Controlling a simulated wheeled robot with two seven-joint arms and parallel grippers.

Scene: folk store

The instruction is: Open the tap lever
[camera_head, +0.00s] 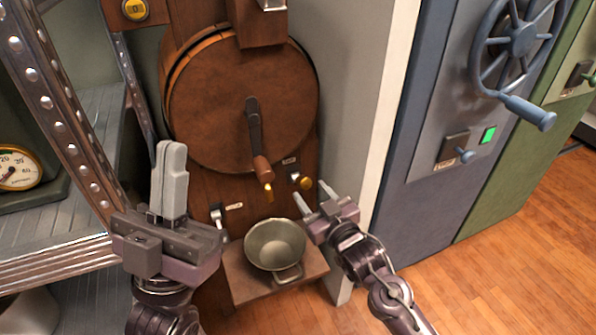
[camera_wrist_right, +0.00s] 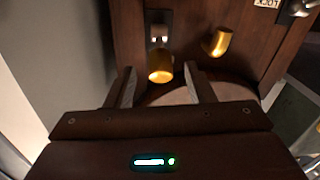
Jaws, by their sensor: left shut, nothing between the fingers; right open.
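The brass-ended lever (camera_head: 305,183) sits on a dark plate at the right of the wooden barrel front, beside the brass spout (camera_head: 267,191). In the right wrist view the lever's brass end (camera_wrist_right: 160,72) appears between the fingertips of my right gripper (camera_wrist_right: 162,88), with the spout (camera_wrist_right: 220,42) to its right. My right gripper (camera_head: 311,194) is open just below the lever in the head view. I cannot tell if it touches it. My left gripper (camera_head: 170,180) is shut and empty, pointing up left of the barrel.
A metal pot (camera_head: 275,245) stands on a small wooden shelf (camera_head: 238,272) under the spout. Another labelled lever (camera_head: 217,214) is left of the spout. A crank handle (camera_head: 257,135) hangs on the barrel. A blue wheel cabinet (camera_head: 430,140) stands right; open floor lies front right.

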